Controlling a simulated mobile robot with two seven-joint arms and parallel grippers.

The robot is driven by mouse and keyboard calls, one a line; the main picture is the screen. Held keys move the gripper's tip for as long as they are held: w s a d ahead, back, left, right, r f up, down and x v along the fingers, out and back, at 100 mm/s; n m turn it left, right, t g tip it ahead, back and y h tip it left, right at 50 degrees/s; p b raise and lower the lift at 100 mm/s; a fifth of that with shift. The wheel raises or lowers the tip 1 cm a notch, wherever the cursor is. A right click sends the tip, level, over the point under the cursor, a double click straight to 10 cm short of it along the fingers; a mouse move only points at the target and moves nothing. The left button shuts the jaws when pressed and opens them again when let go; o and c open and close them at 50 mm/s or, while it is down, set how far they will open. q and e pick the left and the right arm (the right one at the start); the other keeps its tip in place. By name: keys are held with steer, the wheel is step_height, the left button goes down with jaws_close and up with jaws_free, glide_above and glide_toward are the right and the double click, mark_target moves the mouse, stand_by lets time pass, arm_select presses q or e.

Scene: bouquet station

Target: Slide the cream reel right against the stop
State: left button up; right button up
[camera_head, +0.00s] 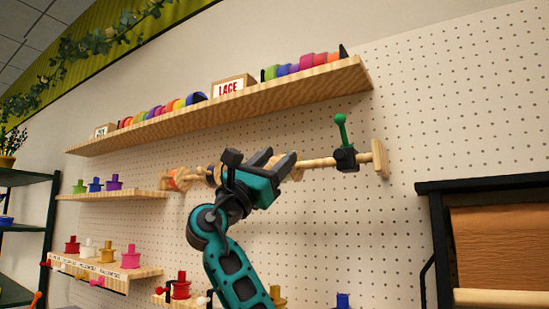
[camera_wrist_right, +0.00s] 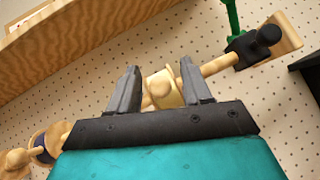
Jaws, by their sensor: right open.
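The cream reel (camera_wrist_right: 167,92) sits on a horizontal wooden rod (camera_head: 320,162) in front of the pegboard. My right gripper (camera_head: 272,160) is at the rod; in the right wrist view (camera_wrist_right: 160,72) its two open fingers stand on either side of the reel. I cannot tell whether either finger touches it. The stop, a black block (camera_head: 345,159) with a green-knobbed lever (camera_head: 341,128), is on the rod to the right. A stretch of bare rod lies between reel and stop. In the head view my gripper hides most of the reel. My left gripper is not in view.
A wooden end plate (camera_head: 380,158) closes the rod beyond the stop. A dark-blue item (camera_wrist_right: 50,140) is on the rod at left. A long shelf (camera_head: 230,103) with colored reels runs above. A black-framed unit (camera_head: 440,240) stands at lower right.

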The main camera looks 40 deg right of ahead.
steer(key=shift+c, duration=0.5)
jaws_close()
